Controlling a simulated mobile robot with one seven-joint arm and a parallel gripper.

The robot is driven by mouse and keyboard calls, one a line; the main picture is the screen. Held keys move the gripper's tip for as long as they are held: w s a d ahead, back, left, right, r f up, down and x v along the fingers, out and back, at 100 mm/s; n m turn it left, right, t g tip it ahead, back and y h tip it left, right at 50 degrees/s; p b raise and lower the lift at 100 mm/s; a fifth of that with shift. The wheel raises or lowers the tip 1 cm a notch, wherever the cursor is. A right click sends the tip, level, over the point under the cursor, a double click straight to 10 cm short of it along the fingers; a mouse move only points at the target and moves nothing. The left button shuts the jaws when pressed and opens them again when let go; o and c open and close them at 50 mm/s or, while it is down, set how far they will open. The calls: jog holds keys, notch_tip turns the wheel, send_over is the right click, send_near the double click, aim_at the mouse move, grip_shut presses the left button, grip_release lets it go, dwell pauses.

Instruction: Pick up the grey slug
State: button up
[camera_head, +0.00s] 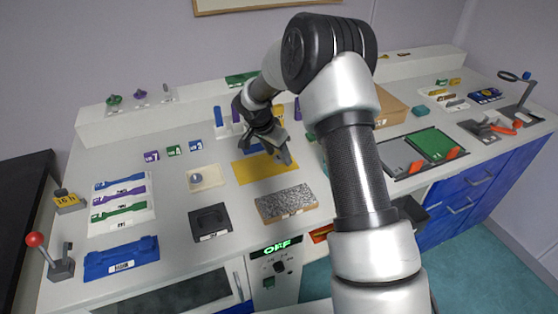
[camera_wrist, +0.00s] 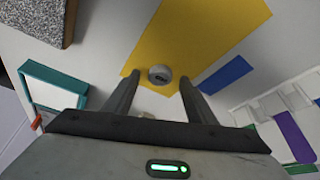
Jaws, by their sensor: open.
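In the wrist view a small grey round slug (camera_wrist: 160,74) with a dark mark on its top rests on the yellow mat (camera_wrist: 205,30), near the mat's edge. My gripper (camera_wrist: 159,82) is open above the mat, with the slug showing between its two fingertips. No contact between fingers and slug is visible. In the head view my gripper (camera_head: 279,153) points down over the yellow mat (camera_head: 258,172); I cannot make out the slug there, as the gripper covers that spot.
A speckled block (camera_head: 286,203) lies in front of the mat. A black square holder (camera_head: 210,222) and a beige pad (camera_head: 205,178) with a shiny round piece lie to the left. In the wrist view a teal-edged box (camera_wrist: 55,88) and a blue piece (camera_wrist: 226,75) flank my gripper.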

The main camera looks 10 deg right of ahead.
jog(key=shift+c, duration=0.2)
jog(key=c, duration=1.1)
jog(key=shift+r, duration=0.1)
